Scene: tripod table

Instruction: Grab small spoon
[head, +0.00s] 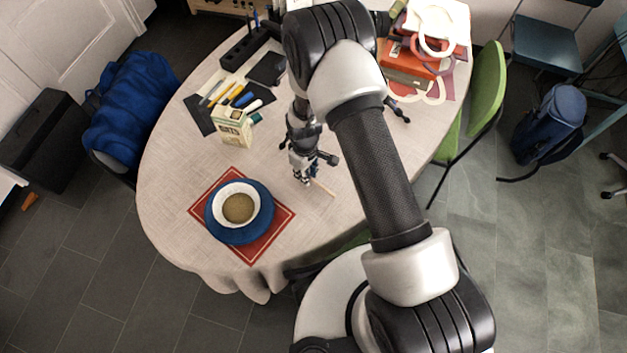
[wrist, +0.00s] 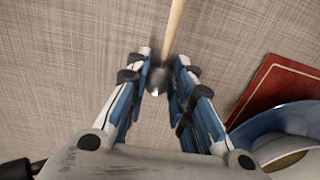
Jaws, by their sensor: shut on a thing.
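The small spoon (wrist: 175,28) shows in the wrist view with a thin pale wooden handle running up out of the top edge. Its dark, shiny end lies between the fingers of my gripper (wrist: 165,66), which is shut on it. In the head view, my gripper (head: 304,177) is low over the table, right of the blue plate. The spoon's pale handle (head: 323,188) sticks out to its lower right. The fingers hide part of the spoon. I cannot tell whether it touches the cloth.
A white bowl (head: 220,191) of brownish food stands on a blue plate (head: 262,222) over a red mat (head: 250,253). A carton (head: 233,128), pens on a dark mat (head: 200,118) and a red box (head: 408,70) stand farther back. Tablecloth (head: 170,180) left of the mat is clear.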

